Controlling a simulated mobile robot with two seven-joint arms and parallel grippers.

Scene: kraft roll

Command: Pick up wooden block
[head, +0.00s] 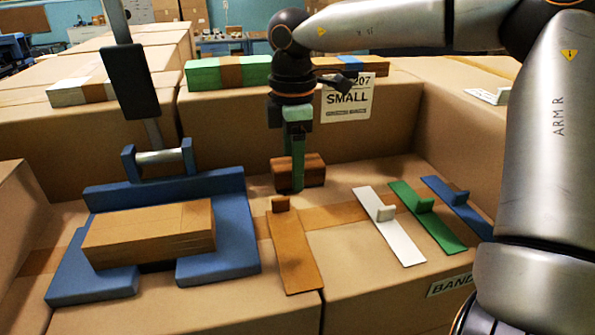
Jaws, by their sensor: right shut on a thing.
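The wooden block (313,171) is a small dark brown piece at the centre of the head view, above the cardboard surface. My right gripper (297,165) reaches down from above with green fingers and is shut on the block. One finger covers part of the block's front face. I cannot tell whether the block's underside touches the cardboard or hangs just above it. My left gripper is not in view.
A blue fixture (220,220) with a raised lever (131,80) holds a long kraft-coloured block (150,234) at left. Tan (293,255), white (388,225), green (428,216) and blue (457,207) strips with tabs lie nearer and right. A cardboard wall with a SMALL label (347,98) stands behind.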

